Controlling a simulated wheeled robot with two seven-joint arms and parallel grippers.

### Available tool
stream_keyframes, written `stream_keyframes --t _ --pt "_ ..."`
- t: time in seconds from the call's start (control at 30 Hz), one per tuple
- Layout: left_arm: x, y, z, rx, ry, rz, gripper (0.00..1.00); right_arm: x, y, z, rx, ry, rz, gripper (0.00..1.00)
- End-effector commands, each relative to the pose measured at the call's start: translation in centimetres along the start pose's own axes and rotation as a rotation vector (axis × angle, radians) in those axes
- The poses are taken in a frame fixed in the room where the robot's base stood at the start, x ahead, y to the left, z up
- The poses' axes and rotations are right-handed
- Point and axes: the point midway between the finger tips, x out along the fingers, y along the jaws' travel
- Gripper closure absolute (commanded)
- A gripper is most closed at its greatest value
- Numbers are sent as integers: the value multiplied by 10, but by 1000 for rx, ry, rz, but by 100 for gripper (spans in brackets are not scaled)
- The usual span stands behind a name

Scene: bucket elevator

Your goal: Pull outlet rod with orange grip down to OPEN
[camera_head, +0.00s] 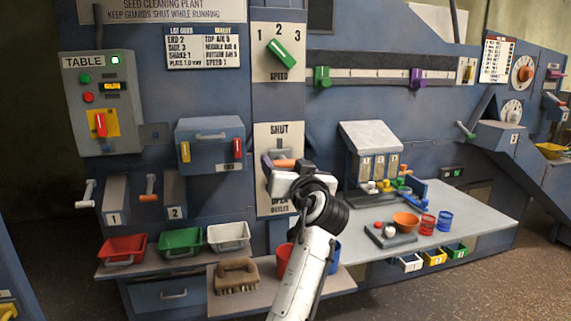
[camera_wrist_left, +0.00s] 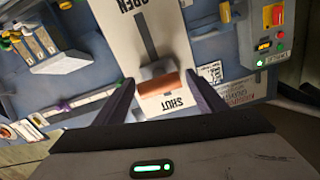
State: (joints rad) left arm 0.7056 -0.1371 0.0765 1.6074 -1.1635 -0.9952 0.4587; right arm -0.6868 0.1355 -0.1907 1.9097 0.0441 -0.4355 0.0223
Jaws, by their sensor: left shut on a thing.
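The outlet panel (camera_head: 279,135) is a white plate with SHUT at its top and a vertical slot; OPEN is at its bottom, partly covered by my wrist. The rod's orange grip (camera_head: 287,163) is a short horizontal bar, a little below the SHUT label. In the left wrist view, which is upside down, the orange grip (camera_wrist_left: 161,84) shows between my two dark fingers, near the word SHUT. My left gripper (camera_head: 283,164) is shut on the orange grip, and its wrist hides the slot's lower part. My right gripper is not in view.
Above is a speed dial with a green pointer (camera_head: 280,54). A box with yellow and red handles (camera_head: 210,146) is at left. A table (camera_head: 467,207) with bowl and cups is at right.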

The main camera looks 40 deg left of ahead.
Motion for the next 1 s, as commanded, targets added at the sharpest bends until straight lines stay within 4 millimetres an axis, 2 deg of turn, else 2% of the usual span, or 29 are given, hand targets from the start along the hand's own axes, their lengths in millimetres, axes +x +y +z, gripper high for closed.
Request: stream_keyframes --t 0.03,0.2,0.3,0.43,0.73,0.77,0.87,1.0 --pt "0 4 20 -1 -3 0 76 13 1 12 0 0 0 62" --pt "0 10 54 -2 -5 0 76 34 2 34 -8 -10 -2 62" --pt "0 14 71 -2 -5 -1 76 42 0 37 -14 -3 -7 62" --pt "0 16 81 -2 -4 -1 76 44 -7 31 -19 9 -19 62" --pt "0 16 82 -2 -12 0 76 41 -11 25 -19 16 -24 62" --pt "0 16 83 -1 -13 0 34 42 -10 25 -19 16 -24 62" --pt "0 16 82 -1 -12 0 17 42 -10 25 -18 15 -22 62" --pt "0 16 80 -1 -7 0 17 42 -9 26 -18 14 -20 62"
